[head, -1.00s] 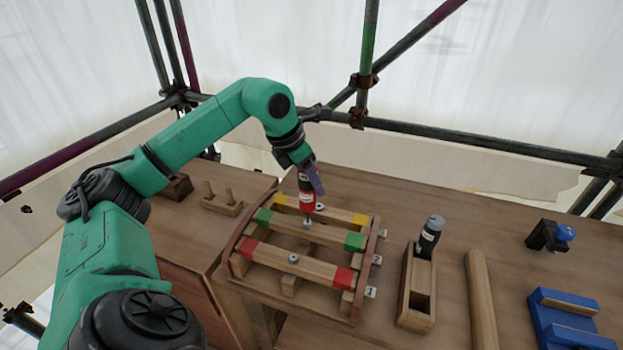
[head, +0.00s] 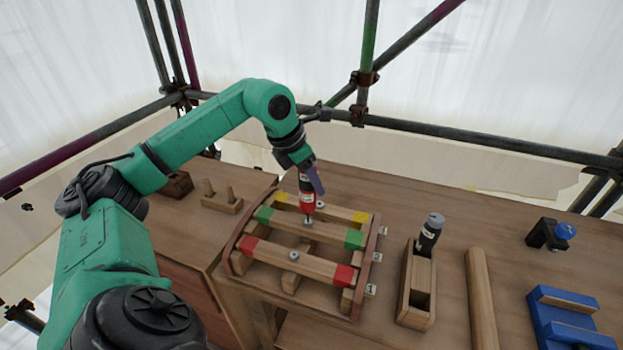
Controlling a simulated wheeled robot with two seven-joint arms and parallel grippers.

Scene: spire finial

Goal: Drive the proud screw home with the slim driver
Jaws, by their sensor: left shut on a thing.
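My left gripper (head: 312,178) is shut on a red and black driver (head: 307,200), held upright with its tip down. The tip is at or just above a screw head (head: 308,221) on the green-ended slat (head: 325,233) of a wooden frame (head: 233,245). I cannot tell whether tip and screw touch. Another screw (head: 294,255) shows on the red-ended slat (head: 318,268). A grey and black driver (head: 430,232) stands in a wooden holder (head: 430,323). My right gripper is not in view.
A wooden rod (head: 481,300) lies right of the holder. A blue block fixture (head: 560,325) and a black clamp with a blue knob (head: 548,236) are at the far right. A small pegged block (head: 222,203) stands left of the frame. Scaffold tubes (head: 480,140) run behind the bench.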

